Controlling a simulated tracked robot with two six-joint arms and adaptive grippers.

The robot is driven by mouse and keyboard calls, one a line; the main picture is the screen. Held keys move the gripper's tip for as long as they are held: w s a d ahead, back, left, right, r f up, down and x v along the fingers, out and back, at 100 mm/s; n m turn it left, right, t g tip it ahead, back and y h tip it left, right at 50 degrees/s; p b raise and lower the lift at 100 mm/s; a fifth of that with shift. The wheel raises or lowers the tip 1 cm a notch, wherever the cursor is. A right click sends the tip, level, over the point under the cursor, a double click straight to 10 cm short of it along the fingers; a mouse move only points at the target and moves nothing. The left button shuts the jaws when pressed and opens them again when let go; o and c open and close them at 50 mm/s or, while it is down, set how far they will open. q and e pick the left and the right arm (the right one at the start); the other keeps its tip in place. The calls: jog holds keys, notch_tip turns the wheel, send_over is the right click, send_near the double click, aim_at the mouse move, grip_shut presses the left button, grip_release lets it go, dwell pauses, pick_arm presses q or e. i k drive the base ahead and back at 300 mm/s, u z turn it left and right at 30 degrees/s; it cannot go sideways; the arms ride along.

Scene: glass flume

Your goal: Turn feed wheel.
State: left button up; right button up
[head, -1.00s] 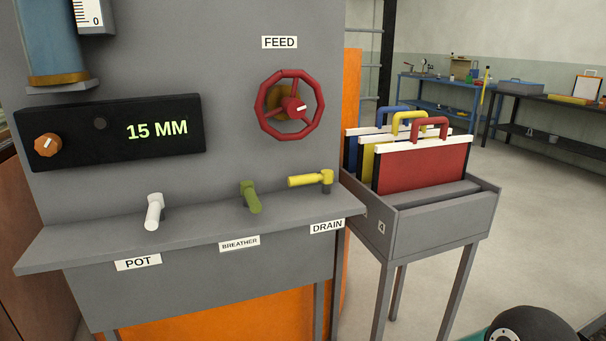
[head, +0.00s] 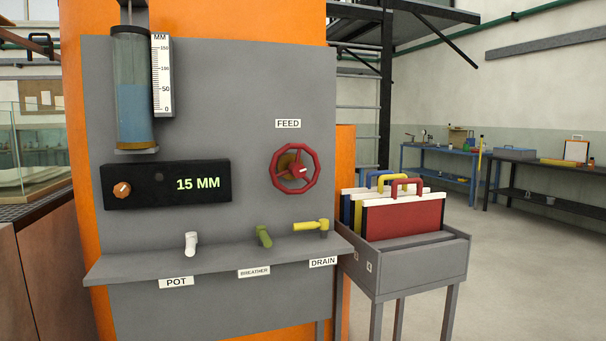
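The red feed wheel (head: 295,169) is mounted on the grey panel (head: 240,100), under the white FEED label (head: 288,124). It has a red hub with a white mark and a brown-orange piece behind it. Nothing touches the wheel. A black display box (head: 166,185) to its left reads 15 MM and carries an orange knob (head: 122,190). Neither of my grippers is in view.
Below the wheel, a shelf carries white POT (head: 191,243), green BREATHER (head: 264,236) and yellow DRAIN (head: 311,225) handles. A blue cylinder (head: 133,90) with a scale (head: 162,75) is at upper left. A grey rack (head: 420,262) of coloured plates stands right; floor beyond is open.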

aim_at(295, 169)
jog(key=z, duration=0.1)
jog(key=i, duration=1.3)
jog(key=u, duration=0.5)
